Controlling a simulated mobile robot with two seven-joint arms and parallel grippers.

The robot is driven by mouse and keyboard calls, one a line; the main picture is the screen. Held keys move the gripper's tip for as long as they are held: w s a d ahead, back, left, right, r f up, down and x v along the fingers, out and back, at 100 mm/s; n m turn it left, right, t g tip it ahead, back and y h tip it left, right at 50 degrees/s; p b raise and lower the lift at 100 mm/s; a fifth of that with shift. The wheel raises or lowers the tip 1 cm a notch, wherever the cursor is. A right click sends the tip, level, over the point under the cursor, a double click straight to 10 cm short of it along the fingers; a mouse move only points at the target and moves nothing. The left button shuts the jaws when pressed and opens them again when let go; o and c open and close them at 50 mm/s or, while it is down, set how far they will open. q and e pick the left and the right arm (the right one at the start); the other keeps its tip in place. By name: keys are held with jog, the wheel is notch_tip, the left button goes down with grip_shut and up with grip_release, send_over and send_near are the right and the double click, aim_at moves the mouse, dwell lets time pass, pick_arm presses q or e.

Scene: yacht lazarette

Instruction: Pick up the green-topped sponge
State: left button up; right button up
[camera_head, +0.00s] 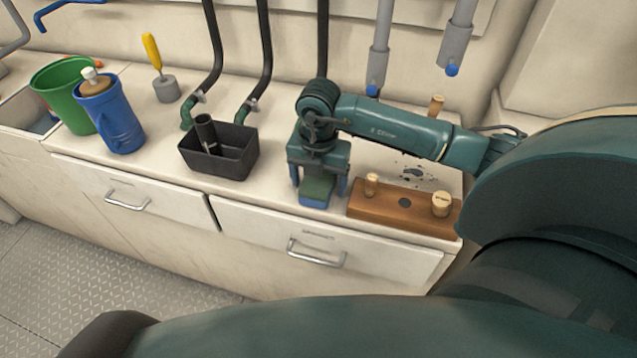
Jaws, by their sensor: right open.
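The green-topped sponge (316,190) lies on the white counter near its front edge, left of a wooden block. Its top is green and its lower part is blue. My right gripper (319,188) points down over the sponge, with one finger on each side of it. The fingers are open, and I cannot tell whether they touch it. The gripper body hides the back part of the sponge. My left gripper is not in view.
A black bin (232,163) stands left of the sponge. A wooden block (405,211) with pegs sits close on the right. A blue jug (118,128) and a green bucket (62,88) stand far left. Hoses (266,45) hang behind. Drawer handles (316,256) project in front.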

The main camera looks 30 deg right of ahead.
jog(key=shift+c, duration=0.2)
jog(key=c, duration=1)
notch_tip(320, 180, up, 10)
jog(key=shift+r, duration=0.1)
jog(key=o, duration=0.4)
jog(key=c, duration=0.4)
jog(key=shift+o, duration=0.2)
jog(key=shift+d+p, duration=0.1)
jog(key=shift+p, duration=0.25)
